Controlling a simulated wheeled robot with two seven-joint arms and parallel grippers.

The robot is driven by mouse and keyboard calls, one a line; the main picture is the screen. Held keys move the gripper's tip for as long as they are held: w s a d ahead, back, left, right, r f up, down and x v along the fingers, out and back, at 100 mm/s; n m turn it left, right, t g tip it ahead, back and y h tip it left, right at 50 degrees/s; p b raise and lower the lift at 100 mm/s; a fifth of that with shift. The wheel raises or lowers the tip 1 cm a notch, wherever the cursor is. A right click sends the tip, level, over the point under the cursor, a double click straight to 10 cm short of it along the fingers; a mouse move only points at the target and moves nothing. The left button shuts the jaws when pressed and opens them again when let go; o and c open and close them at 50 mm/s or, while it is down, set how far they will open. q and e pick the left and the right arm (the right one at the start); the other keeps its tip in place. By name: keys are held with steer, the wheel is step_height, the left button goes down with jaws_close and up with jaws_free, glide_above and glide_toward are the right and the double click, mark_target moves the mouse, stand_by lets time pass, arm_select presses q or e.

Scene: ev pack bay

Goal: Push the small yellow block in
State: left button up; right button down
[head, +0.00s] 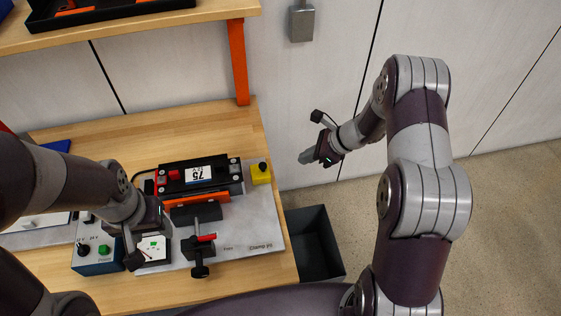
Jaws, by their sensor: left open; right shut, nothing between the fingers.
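The small yellow block (261,174) sits at the right end of the black module (199,174) on a light grey plate (262,226). It has a dark round spot on top. I cannot tell whether it touches the module's end. My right gripper (307,157) is shut and empty, in the air to the right of the block and past the bench's edge. My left gripper (147,236) is open over the lower left of the plate, near a white-faced meter. It is well left of the block, and its fingers are partly hidden.
A clamp with a red handle (206,238) stands in front of the module, beside an orange bar (197,199). A blue-grey box with knobs (97,262) is at lower left. A dark open bin (322,252) stands right of the bench (210,118). A shelf (150,30) overhangs the back.

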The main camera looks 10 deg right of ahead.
mark_target(265, 169)
steer(key=p+x, duration=0.1)
steer(key=x, duration=0.2)
steer(key=a+r+p+x, duration=0.1)
steer(key=x, duration=0.3)
steer(key=w+p+x, duration=0.1)
steer(key=x, duration=0.3)
steer(key=shift+a, duration=0.4)
steer(key=shift+w+a+f, duration=0.1)
steer(key=shift+w, duration=0.05)
steer(key=shift+w+f, duration=0.1)
arm_select(q)
steer(key=r, duration=0.3)
steer(key=shift+w+d, duration=0.25)
steer(key=shift+w, duration=0.1)
